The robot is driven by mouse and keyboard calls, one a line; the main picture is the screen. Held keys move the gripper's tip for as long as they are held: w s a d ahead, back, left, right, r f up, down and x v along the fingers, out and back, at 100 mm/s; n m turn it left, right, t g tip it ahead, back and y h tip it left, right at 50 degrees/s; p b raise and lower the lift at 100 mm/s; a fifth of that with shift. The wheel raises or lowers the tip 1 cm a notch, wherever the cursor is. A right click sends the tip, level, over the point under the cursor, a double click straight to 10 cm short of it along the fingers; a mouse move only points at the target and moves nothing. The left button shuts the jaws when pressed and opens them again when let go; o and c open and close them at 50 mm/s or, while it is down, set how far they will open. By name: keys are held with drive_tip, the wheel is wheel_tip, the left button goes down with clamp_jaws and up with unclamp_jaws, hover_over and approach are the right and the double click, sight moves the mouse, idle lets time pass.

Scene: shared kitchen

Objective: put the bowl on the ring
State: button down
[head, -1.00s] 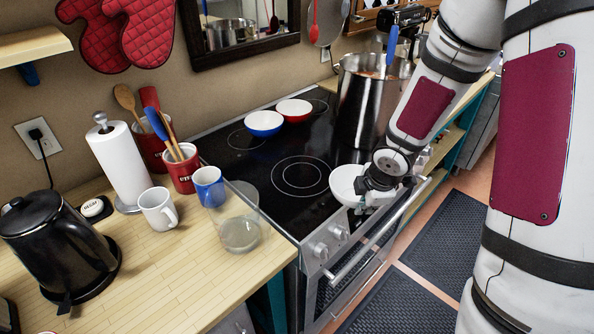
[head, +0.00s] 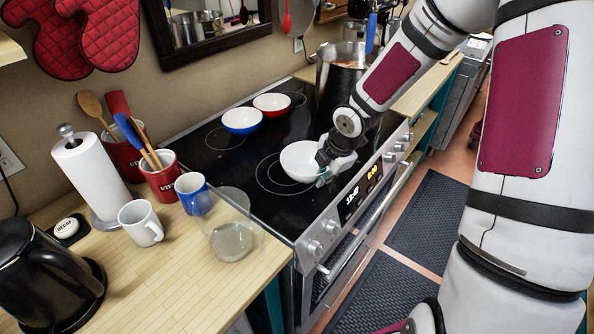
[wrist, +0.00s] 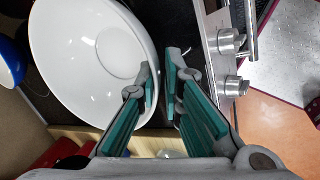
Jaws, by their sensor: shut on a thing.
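The white bowl (head: 299,160) is upright over the right part of the front burner ring (head: 259,174) on the black cooktop. It hides much of that ring. I cannot tell whether its base touches the glass or hangs just above. My gripper (head: 324,172) is at the bowl's right side, shut on its rim. In the wrist view the bowl (wrist: 80,60) fills the upper left, and the green-padded fingers of my gripper (wrist: 160,80) pinch the rim from both sides.
A blue bowl (head: 242,121) and a red bowl (head: 272,105) stand behind on the cooktop. A large steel pot (head: 335,85) stands at the back right, close to my arm. A clear glass container (head: 232,238) and blue mug (head: 193,194) stand on the left counter.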

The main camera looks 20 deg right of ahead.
sight(300, 172)
drive_tip(key=w+a, duration=0.1)
drive_tip(key=w, duration=0.1)
drive_tip(key=w+a, duration=0.1)
drive_tip(key=w, duration=0.2)
drive_tip(key=w+a, duration=0.1)
drive_tip(key=w, duration=0.2)
drive_tip(key=shift+a+f, duration=0.35)
drive_tip(key=shift+f, duration=1.75)
drive_tip(key=shift+f, duration=0.1)
drive_tip(key=c, duration=1.7)
unclamp_jaws()
drive_tip(key=shift+s, duration=0.1)
